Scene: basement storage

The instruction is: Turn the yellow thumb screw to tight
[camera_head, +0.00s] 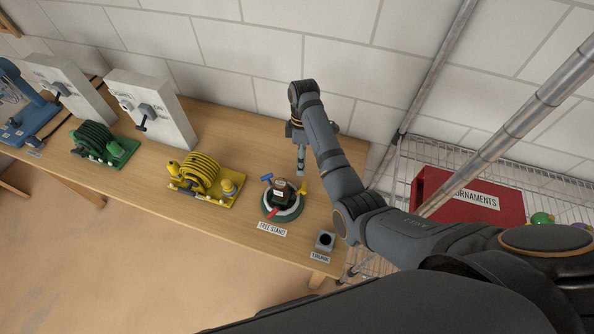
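My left gripper is out of view.
A yellow coil unit (203,178), a green one (100,145) and white switch boxes (150,110) are to the left. A red ornaments box (468,196) sits on the wire rack at right.

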